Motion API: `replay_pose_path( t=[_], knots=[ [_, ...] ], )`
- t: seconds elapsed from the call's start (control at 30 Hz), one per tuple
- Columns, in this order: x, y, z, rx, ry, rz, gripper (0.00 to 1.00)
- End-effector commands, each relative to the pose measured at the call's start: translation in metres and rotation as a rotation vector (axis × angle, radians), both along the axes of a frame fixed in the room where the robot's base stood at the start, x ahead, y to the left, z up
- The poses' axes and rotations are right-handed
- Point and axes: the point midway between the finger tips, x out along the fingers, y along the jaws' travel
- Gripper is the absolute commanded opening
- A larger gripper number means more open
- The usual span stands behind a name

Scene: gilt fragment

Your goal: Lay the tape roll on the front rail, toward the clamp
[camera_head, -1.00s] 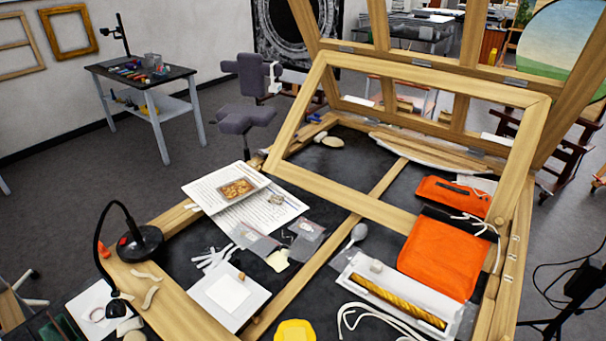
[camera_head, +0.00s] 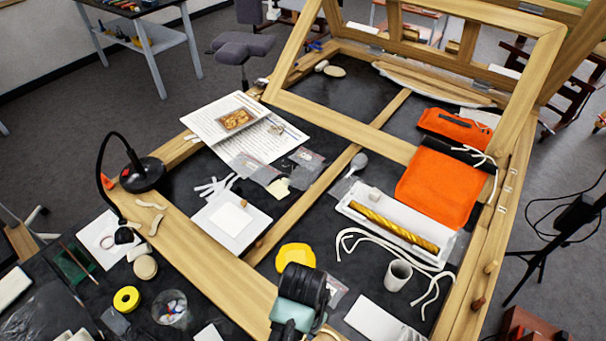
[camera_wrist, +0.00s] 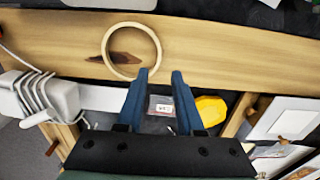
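A pale cream ring that looks like the tape roll (camera_wrist: 131,50) shows in the wrist view over a broad wooden rail (camera_wrist: 215,55). Wood with a dark mark shows through its hole. My gripper (camera_wrist: 160,78) is open, its two blue fingers apart with nothing between them; the ring is just beyond the left fingertip. In the head view my gripper (camera_head: 300,290) is seen from above near the front rail (camera_head: 215,265), and this ring is not visible there. A yellow ring (camera_head: 127,299) lies on the dark surface at lower left. I cannot pick out the clamp for certain.
A yellow piece (camera_head: 295,257) and a white plate (camera_head: 232,220) lie inside the frame. A white tray (camera_head: 445,262), a white cup (camera_head: 398,275) and loose cords are to the right. A black lamp (camera_head: 143,175) stands at the rail's left end.

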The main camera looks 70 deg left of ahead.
Motion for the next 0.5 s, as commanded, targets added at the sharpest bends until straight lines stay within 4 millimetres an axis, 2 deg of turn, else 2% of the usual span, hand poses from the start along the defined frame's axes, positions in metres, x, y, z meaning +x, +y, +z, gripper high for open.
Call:
replay_pose_path(
  t=[0.2,0.5],
  knots=[
    [0.001,0.001,0.033,0.002,-0.002,-0.001,0.36],
    [0.000,0.000,0.043,-0.001,0.000,0.000,0.36]
  ],
)
